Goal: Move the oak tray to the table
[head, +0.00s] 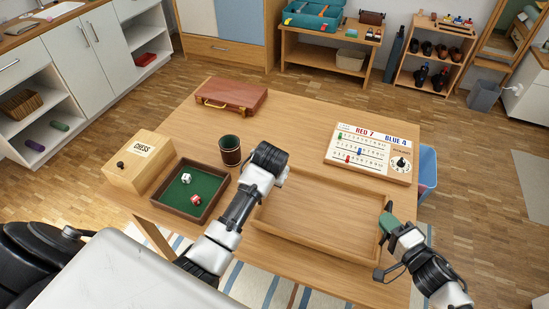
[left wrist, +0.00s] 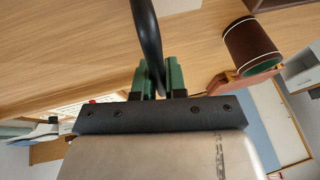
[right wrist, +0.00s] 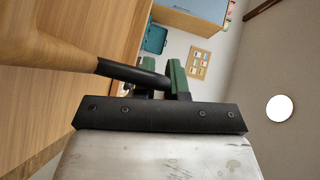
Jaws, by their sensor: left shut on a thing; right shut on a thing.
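The oak tray (head: 318,215), shallow, empty and rectangular, is at the table's near right, between my two grippers. It looks level; I cannot tell whether it rests on the table (head: 295,125) or is just above it. My left gripper (left wrist: 158,78) is shut on the tray's dark handle (left wrist: 148,35) at its left end; in the head view the wrist hides its fingertips. My right gripper (head: 386,222) is shut on the handle at the right end. The right wrist view shows this dark handle (right wrist: 130,74) between the green fingers, beside the tray's wooden end (right wrist: 45,45).
A scoreboard (head: 370,152) lies behind the tray. A dark dice cup (head: 230,150) stands close to my left wrist. A green-lined dice tray (head: 190,190), a chess box (head: 140,163) and a brown case (head: 231,97) are farther left. The table's back middle is clear.

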